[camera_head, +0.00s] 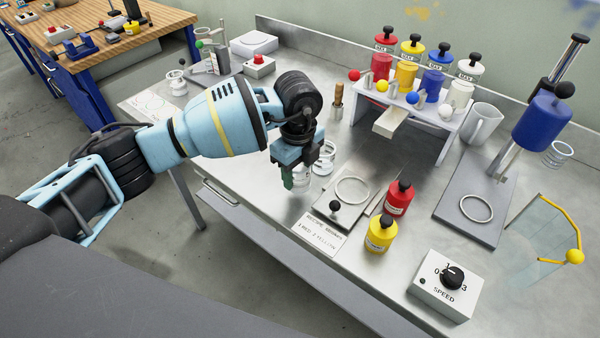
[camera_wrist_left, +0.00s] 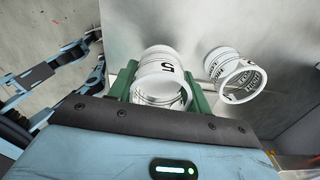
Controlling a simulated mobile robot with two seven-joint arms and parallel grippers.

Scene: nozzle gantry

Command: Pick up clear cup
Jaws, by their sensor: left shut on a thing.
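My left gripper (camera_head: 292,180) is over the front part of the steel bench, its fingers pointing down. In the left wrist view its green fingers (camera_wrist_left: 160,82) are shut on the sides of a clear cup (camera_wrist_left: 162,97) with black markings and a white rim. In the head view this cup is mostly hidden behind the gripper; I cannot tell whether it touches the bench. A second clear cup (camera_wrist_left: 238,80) with markings stands apart, just to the right in the left wrist view. It also shows beside the gripper in the head view (camera_head: 325,151). My right gripper is not in view.
A printed card (camera_head: 321,237), a plate with a ring (camera_head: 352,191), and red (camera_head: 398,197) and yellow (camera_head: 381,233) bottles stand right of the gripper. A white rack (camera_head: 446,122) with colored bottles is behind. A speed box (camera_head: 443,285) sits front right.

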